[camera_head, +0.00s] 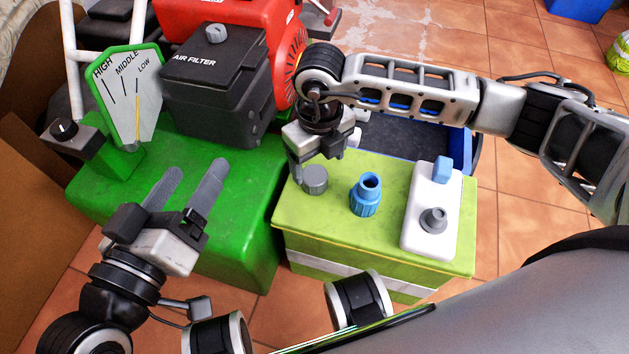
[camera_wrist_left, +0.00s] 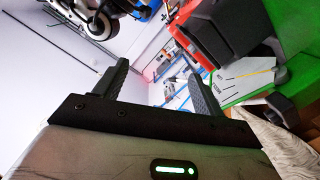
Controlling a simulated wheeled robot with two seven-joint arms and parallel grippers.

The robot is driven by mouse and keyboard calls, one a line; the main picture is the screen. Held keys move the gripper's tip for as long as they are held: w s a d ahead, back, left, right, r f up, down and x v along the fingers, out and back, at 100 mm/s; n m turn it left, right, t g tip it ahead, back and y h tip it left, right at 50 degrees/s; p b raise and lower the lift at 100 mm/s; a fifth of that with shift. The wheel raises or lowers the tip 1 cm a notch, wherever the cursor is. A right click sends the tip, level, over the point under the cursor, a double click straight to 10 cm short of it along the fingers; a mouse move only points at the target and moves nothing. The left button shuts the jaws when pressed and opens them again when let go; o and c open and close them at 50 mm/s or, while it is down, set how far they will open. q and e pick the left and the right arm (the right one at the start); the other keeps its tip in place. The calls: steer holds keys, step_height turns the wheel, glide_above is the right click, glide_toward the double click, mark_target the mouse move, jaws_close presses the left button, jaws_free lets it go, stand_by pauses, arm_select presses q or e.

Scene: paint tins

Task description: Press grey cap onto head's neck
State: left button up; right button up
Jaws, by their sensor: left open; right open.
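A short grey cylindrical cap (camera_head: 315,180) stands on the yellow-green box top (camera_head: 290,225), near its far left corner. A blue ribbed piece with an open round top (camera_head: 366,194) stands upright to its right. A white piece (camera_head: 425,241) with a blue block and a grey round neck-like part (camera_head: 433,219) lies further right; I cannot tell which piece is the head. My right gripper (camera_head: 321,160) is open, pointing down just above and behind the cap; contact is unclear. My left gripper (camera_head: 188,182) is open and empty over the green housing; its spread fingers show in the left wrist view (camera_wrist_left: 153,88).
A green machine (camera_head: 230,235) with a black air filter box (camera_head: 214,80), red engine (camera_head: 240,15) and lever dial (camera_head: 130,95) stands at the left. A dark blue-edged bin (camera_head: 400,140) is behind the box. Tiled floor lies open at right.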

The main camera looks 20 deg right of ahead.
mark_target(316, 175)
steer(key=shift+f, duration=0.7)
steer(key=f+b, duration=0.2)
steer(key=f, duration=0.2)
steer(key=shift+w+a+f+b, duration=0.2)
steer(key=shift+w+b, duration=0.2)
steer(key=shift+f, duration=0.3)
arm_select(q)
steer(key=r+m+t, duration=0.1)
steer(key=w+r+m+t+h, duration=0.1)
steer(key=r, duration=0.1)
steer(key=w+r+m+t, duration=0.1)
steer(key=r, duration=0.1)
steer(key=shift+w+a+h, duration=0.2)
steer(key=shift+a+h, duration=0.2)
arm_select(e)
steer(key=c, duration=1)
